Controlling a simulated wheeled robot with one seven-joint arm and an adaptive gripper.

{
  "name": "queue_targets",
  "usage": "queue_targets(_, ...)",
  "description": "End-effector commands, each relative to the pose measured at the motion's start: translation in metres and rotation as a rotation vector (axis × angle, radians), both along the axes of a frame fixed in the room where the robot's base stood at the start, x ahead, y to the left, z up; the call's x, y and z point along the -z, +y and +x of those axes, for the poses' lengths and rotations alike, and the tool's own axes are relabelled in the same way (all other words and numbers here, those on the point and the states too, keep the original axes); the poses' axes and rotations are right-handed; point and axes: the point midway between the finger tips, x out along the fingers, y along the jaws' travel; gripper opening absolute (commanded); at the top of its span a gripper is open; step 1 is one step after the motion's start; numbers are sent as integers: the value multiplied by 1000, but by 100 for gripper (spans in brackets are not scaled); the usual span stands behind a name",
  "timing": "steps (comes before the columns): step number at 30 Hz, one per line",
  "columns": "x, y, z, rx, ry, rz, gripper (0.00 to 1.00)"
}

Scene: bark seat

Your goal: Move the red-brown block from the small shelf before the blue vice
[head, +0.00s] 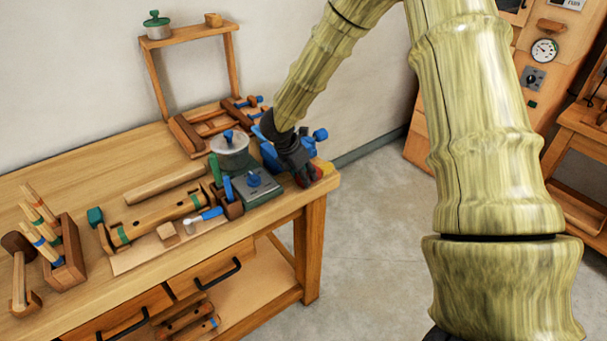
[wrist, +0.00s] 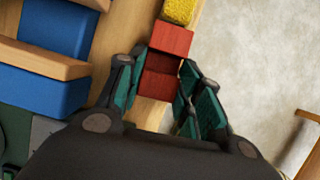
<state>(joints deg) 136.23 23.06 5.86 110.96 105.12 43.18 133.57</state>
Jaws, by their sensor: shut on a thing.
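My gripper (head: 303,176) is at the right end of the workbench, low over its top, beside the blue vice (head: 268,152). In the wrist view my gripper (wrist: 161,60) is shut on the red-brown block (wrist: 158,83), which lies between the fingers. A brighter red face (wrist: 171,39) shows just past the fingertips; I cannot tell whether it is part of the same block. The blue vice also shows at the left of the wrist view (wrist: 55,28). The small shelf (head: 187,34) stands at the back of the bench. Whether the block touches the bench is unclear.
A yellow piece (wrist: 179,10) lies beyond the red face, near the bench edge. A green-lidded jar (head: 157,27) and a small wooden piece (head: 213,19) are on the shelf. Open floor (head: 370,220) lies right.

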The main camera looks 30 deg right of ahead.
Motion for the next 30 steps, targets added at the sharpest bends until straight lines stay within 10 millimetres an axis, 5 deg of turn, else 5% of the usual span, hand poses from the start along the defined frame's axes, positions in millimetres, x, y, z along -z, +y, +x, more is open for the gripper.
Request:
queue_targets(23, 5, -1, 0, 0, 0, 0, 11)
queue_targets(24, 5, -1, 0, 0, 0, 0, 37)
queue_targets(28, 4, -1, 0, 0, 0, 0, 60)
queue_targets(30, 4, -1, 0, 0, 0, 0, 60)
